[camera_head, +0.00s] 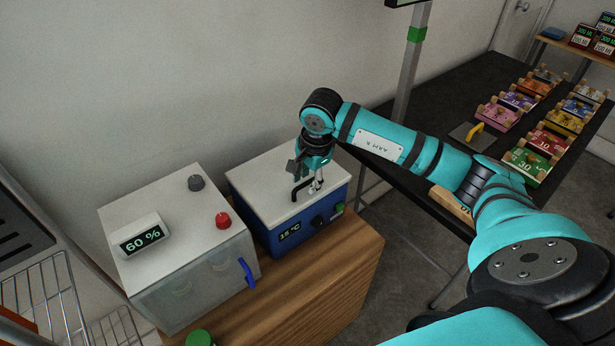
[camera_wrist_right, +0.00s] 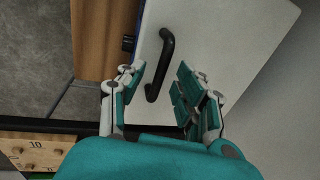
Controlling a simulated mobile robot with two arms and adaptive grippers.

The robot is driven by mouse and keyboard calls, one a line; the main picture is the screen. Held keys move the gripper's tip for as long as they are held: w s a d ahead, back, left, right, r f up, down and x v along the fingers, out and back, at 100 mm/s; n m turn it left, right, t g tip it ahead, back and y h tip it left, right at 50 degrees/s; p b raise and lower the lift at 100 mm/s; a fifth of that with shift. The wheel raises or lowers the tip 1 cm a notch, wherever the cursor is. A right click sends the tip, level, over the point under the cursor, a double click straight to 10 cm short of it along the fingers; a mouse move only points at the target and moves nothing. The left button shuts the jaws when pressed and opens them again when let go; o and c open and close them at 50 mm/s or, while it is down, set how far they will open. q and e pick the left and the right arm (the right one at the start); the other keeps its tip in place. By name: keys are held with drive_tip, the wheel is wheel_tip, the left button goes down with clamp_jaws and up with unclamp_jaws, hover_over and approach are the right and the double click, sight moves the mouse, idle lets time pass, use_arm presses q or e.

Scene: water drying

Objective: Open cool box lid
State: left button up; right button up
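The cool box (camera_head: 283,238) is blue with a white lid (camera_head: 262,180) and a display reading 15 °C. It stands on a wooden cabinet, and its lid is shut. A black bar handle (camera_head: 296,190) sits on top of the lid. My right gripper (camera_head: 304,182) is over the lid at the handle. In the right wrist view the right gripper (camera_wrist_right: 155,88) is open, with the handle (camera_wrist_right: 160,65) between and a little beyond its fingers. I cannot tell whether a finger touches it. My left gripper is not in view.
A white box (camera_head: 170,225) with a 60 % display, red and grey knobs and a blue handle (camera_head: 247,272) stands left of the cool box. A wire rack (camera_head: 45,295) is at the left. A dark table (camera_head: 475,85) with colored blocks is at the right.

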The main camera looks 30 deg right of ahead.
clamp_jaws()
drive_tip(key=shift+r, duration=0.15)
idle(0.4)
